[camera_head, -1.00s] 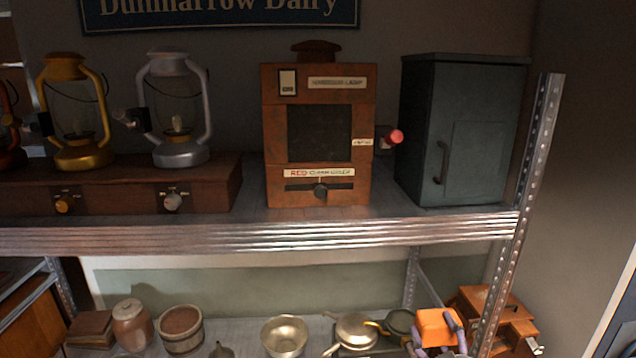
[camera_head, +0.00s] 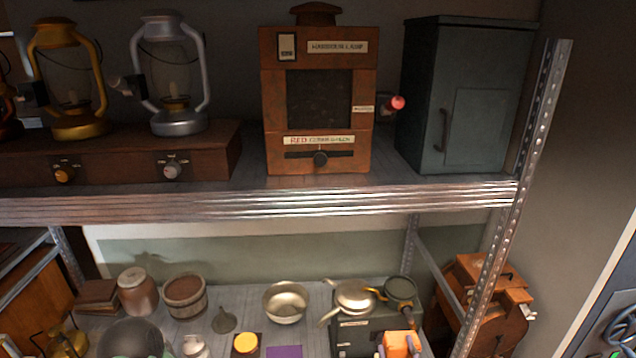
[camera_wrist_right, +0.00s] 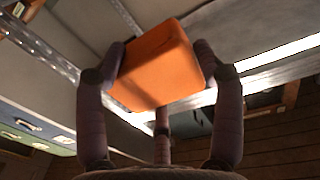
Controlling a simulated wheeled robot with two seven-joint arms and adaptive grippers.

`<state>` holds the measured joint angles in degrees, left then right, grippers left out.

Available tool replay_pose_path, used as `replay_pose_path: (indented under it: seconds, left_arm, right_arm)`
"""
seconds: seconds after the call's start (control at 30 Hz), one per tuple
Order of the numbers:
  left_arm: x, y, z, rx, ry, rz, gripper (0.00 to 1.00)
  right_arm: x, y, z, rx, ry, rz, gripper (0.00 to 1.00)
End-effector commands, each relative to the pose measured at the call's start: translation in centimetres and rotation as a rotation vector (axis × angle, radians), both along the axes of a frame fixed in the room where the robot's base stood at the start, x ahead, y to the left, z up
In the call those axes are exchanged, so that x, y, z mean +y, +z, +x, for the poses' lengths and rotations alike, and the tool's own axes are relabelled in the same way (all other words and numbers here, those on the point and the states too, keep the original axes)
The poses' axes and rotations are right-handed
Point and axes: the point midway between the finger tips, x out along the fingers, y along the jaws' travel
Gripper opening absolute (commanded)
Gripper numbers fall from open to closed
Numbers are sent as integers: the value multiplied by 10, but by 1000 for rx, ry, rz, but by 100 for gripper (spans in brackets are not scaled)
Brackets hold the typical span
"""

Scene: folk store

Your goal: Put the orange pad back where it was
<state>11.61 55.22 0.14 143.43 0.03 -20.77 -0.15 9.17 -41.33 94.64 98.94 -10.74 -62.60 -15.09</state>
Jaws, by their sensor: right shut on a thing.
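The orange pad (camera_head: 399,344) is a thick block at the bottom edge of the head view. My right gripper (camera_head: 402,353) is shut on it, with only the fingertips showing there, in front of the lower shelf. In the right wrist view the orange pad (camera_wrist_right: 157,67) sits between the curled purple-grey fingers of my right gripper (camera_wrist_right: 160,70), tilted. A flat purple pad (camera_head: 284,351) lies on the lower shelf, cut by the bottom edge. My left gripper is not in view.
The lower shelf (camera_head: 310,312) holds a jar (camera_head: 137,291), a wooden tub (camera_head: 185,297), a funnel (camera_head: 224,320), a metal bowl (camera_head: 286,302) and a scale-like device (camera_head: 355,335) with pans. The upper shelf edge (camera_head: 280,205) and a metal post (camera_head: 515,200) bound the space.

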Motion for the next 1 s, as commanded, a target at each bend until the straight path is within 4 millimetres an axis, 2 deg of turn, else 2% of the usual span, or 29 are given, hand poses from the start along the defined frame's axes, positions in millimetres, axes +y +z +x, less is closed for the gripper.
replay_pose_path:
  seconds: [0.03, 0.2, 0.43, 0.83, 1.0]
  left_arm:
    - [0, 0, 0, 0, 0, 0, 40]
    - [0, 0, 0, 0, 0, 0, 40]
    - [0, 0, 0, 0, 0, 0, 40]
    - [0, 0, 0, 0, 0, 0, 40]
    - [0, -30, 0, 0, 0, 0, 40]
  right_arm:
    - [2, -11, 0, 7, 1, 2, 42]
    - [8, -36, 1, 6, -2, 2, 42]
    - [13, -64, 3, 5, -6, 1, 42]
    - [13, -61, 3, 2, -5, 1, 42]
    - [13, -90, 3, 0, -6, 0, 42]
